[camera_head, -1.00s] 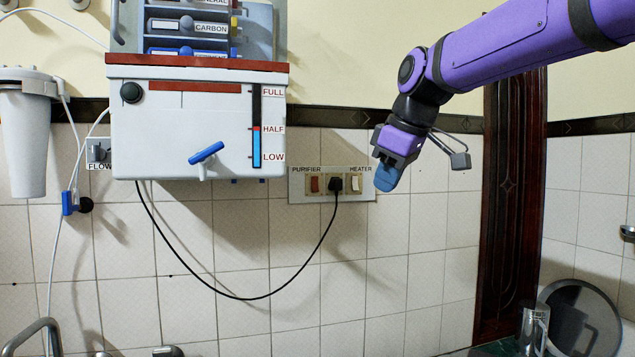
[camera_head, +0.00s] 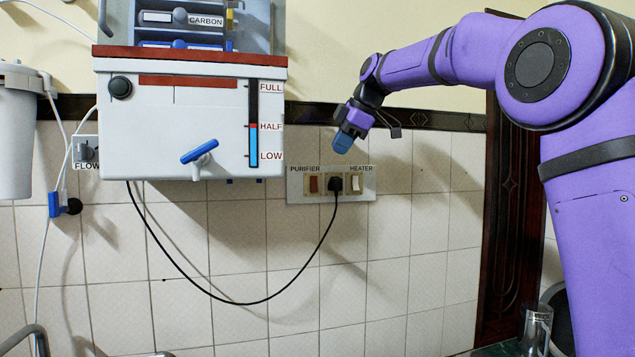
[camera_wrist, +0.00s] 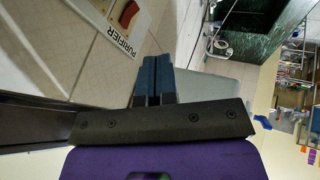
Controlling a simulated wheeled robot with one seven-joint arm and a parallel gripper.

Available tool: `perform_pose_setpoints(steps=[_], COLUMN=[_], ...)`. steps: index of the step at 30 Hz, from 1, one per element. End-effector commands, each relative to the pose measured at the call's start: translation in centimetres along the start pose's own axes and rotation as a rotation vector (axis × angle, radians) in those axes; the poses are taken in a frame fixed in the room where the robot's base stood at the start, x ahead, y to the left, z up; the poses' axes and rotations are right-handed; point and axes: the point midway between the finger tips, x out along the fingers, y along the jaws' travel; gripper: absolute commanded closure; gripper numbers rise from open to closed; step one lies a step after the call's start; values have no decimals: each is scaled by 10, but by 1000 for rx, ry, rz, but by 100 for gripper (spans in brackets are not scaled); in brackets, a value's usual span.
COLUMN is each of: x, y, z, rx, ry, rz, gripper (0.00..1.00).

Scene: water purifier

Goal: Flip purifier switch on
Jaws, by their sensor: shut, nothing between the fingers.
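The purifier switch (camera_head: 313,184) is a red rocker on a beige plate, under the word PURIFIER, at the left of the wall switch panel (camera_head: 287,190). My gripper (camera_head: 343,142) has blue fingers and is shut and empty. It is in front of the wall, above and right of the purifier switch in the head view, apart from it. The fingers also show in the wrist view (camera_wrist: 154,72), pressed together.
A black plug (camera_head: 335,185) sits in the panel's middle, its cable looping left. A white heater switch (camera_head: 356,184) is right of it. The white purifier tank (camera_head: 200,125) with a blue-handled tap (camera_head: 199,152) hangs to the left.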

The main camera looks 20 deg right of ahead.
Motion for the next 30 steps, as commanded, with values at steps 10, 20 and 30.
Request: perform_pose_setpoints(steps=[10,20,30], x=[4,54,108], y=[0,-1,10], z=[0,0,2], rx=[2,2,3], ry=[0,0,-1], rz=[0,-3,1], gripper=[100,100,100])
